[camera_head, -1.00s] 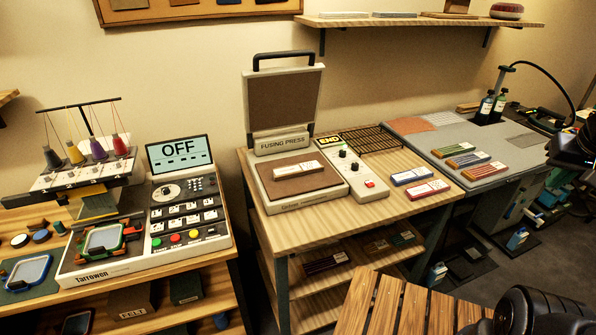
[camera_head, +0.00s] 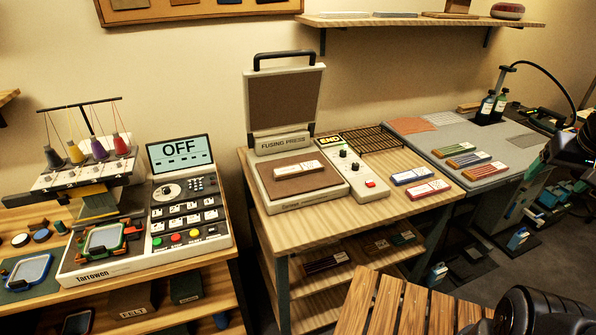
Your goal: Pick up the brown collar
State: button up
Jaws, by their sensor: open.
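My gripper (camera_head: 556,152) is dark and partly in view at the right edge. It is open, to the right of the strips and apart from them. Its far side is cut off by the frame.
A fusing press (camera_head: 300,190) stands open with a pale piece (camera_head: 299,171) on its bed. A blue piece (camera_head: 411,176) and a red piece (camera_head: 428,189) lie beside it. A slatted wooden surface (camera_head: 400,305) is in the foreground.

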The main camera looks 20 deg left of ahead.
jog(key=w+a+r+n+g, duration=0.1)
jog(key=w+a+r+n, duration=0.1)
jog(key=w+a+n, duration=0.65)
jog(key=w+a+r+n+g, duration=0.1)
jog(key=w+a+r+n, duration=0.15)
jog(key=w+a, duration=0.95)
jog(key=n+h, duration=0.3)
jog(key=n, duration=1.3)
send_over(297, 168)
jog(key=s+a, duration=0.3)
notch_tip(297, 168, down, 22)
jog(key=shift+t, duration=0.3)
jog(key=x, duration=1)
jog(key=shift+s, duration=0.1)
jog(key=c, duration=1.1)
